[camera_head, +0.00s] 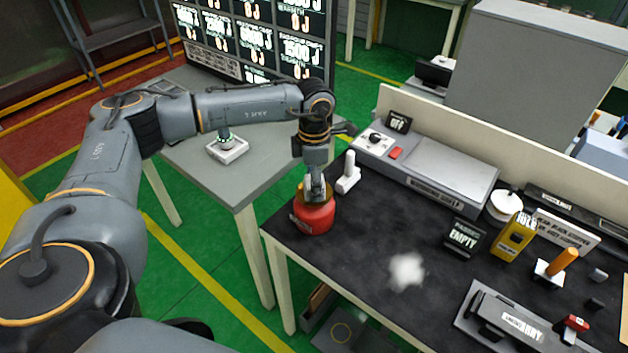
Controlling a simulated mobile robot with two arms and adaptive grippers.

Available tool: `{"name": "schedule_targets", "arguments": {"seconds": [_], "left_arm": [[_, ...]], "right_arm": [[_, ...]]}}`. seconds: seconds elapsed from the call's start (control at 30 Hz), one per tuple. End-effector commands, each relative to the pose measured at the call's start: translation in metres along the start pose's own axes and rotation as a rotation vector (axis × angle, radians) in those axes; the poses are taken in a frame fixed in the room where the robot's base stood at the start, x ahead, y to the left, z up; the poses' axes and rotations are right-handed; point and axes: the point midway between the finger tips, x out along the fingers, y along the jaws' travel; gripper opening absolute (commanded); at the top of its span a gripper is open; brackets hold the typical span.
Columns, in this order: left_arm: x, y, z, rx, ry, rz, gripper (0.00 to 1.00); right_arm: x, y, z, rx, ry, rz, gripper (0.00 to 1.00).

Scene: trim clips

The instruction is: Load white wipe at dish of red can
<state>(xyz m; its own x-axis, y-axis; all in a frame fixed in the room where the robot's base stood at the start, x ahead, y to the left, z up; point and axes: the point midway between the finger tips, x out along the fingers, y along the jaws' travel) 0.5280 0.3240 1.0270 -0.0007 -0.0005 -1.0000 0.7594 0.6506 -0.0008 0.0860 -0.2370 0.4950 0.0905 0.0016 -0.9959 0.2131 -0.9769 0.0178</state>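The red can (314,219) stands upright near the left corner of the black-topped bench, with a brass-coloured dish (301,198) on its top. My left gripper (316,193) points down over the dish, its fingertips at or just above it. The fingers look close together, but their gap is too small to judge, and the gripper hides part of the dish. A crumpled white wipe (406,271) lies on the bench top, to the right of and nearer than the can. My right gripper is not in view.
A white-handled piece (348,174) stands close right of the can. A grey device (435,168) lies along the back. An "EMPTY" sign (464,237), a yellow box (513,236) and an orange-handled tool (556,267) stand to the right. The bench around the wipe is clear.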

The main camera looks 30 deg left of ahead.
Motion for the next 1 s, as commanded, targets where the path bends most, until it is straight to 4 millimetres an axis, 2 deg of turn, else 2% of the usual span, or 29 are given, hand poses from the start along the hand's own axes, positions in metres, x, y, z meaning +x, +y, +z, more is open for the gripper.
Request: {"name": "schedule_targets", "arguments": {"seconds": [1.0], "left_arm": [[0.0104, -0.0003, 0.0, 0.0, 0.001, -0.001, 0.34]], "right_arm": [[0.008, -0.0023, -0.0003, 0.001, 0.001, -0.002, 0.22]]}}
